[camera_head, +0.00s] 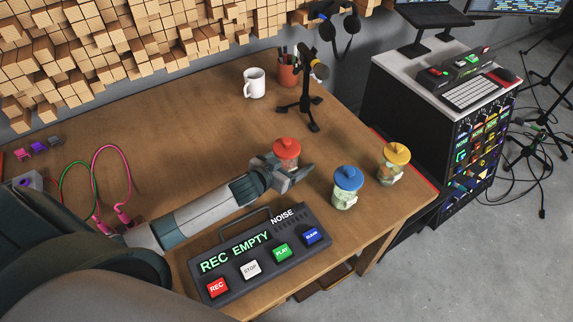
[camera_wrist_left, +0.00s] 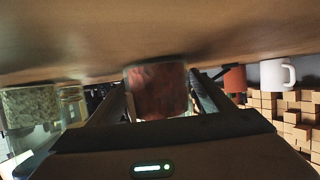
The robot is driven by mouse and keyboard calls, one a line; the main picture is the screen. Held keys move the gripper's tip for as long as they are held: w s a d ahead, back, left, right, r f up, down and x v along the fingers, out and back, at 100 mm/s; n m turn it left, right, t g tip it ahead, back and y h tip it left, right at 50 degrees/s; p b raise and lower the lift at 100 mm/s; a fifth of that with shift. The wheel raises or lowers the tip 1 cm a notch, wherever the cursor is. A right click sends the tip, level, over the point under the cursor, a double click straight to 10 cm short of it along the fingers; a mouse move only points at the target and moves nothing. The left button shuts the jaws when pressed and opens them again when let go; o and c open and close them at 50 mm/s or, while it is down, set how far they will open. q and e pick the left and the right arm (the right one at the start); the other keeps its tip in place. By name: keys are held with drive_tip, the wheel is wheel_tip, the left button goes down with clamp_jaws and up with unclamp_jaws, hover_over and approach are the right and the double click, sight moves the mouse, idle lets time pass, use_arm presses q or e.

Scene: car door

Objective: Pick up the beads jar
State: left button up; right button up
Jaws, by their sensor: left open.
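Three lidded glass jars stand on the wooden table: a red-lidded jar (camera_head: 287,150), a blue-lidded jar (camera_head: 347,188) and a yellow-lidded jar (camera_head: 394,160). I cannot tell for certain which one is the beads jar. My left gripper (camera_head: 287,171) is open around the red-lidded jar, which hides part of it. In the left wrist view, which is upside down, this jar (camera_wrist_left: 157,92) stands between the two fingers with reddish contents, and a gap shows on the right side. Another jar (camera_wrist_left: 32,106) shows at that view's left. My right gripper is not in view.
A recorder box (camera_head: 258,255) with a handle lies in front of my left arm. A microphone stand (camera_head: 308,100), a white mug (camera_head: 254,83) and a pen cup (camera_head: 288,72) stand behind. Cables (camera_head: 105,180) lie at left. The table's right edge is near the yellow-lidded jar.

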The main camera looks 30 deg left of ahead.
sight(294, 150)
use_arm(q)
drive_tip(key=c, duration=1.4)
drive_tip(key=shift+r, duration=0.1)
drive_tip(key=shift+c, duration=1)
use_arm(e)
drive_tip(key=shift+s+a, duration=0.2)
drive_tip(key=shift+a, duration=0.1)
use_arm(q)
drive_tip(key=shift+r, duration=0.15)
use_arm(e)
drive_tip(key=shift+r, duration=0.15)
